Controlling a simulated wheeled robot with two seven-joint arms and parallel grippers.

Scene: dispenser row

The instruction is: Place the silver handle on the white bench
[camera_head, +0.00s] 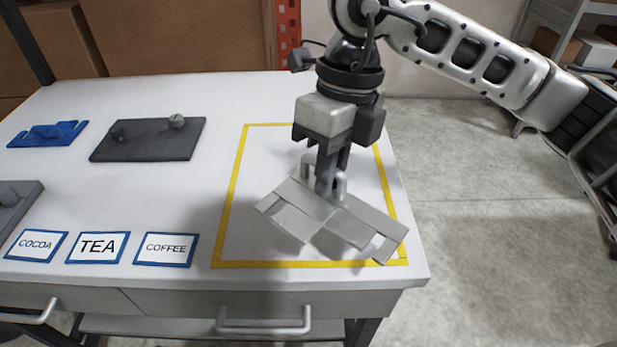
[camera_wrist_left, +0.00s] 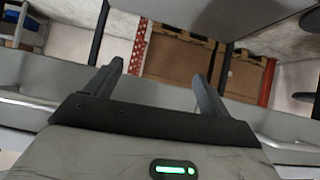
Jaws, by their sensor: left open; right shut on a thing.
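The silver handle (camera_head: 342,187) is a short bar on a light metal plate (camera_head: 330,215) with notched ends. My right gripper (camera_head: 327,190) points down from above and is shut on the handle. The plate is turned at an angle over the yellow-taped square of the white bench (camera_head: 200,95). Its lower right end overlaps the tape's right edge. I cannot tell whether the plate touches the bench. My left gripper (camera_wrist_left: 160,80) is open and empty in the left wrist view and is not in the head view.
A dark grey plate with knobs (camera_head: 150,140), a blue plate (camera_head: 48,134) and a grey plate (camera_head: 15,205) lie on the left of the bench. COCOA (camera_head: 36,245), TEA (camera_head: 98,247) and COFFEE (camera_head: 166,249) cards lie along the front. A drawer handle (camera_head: 263,328) sticks out below.

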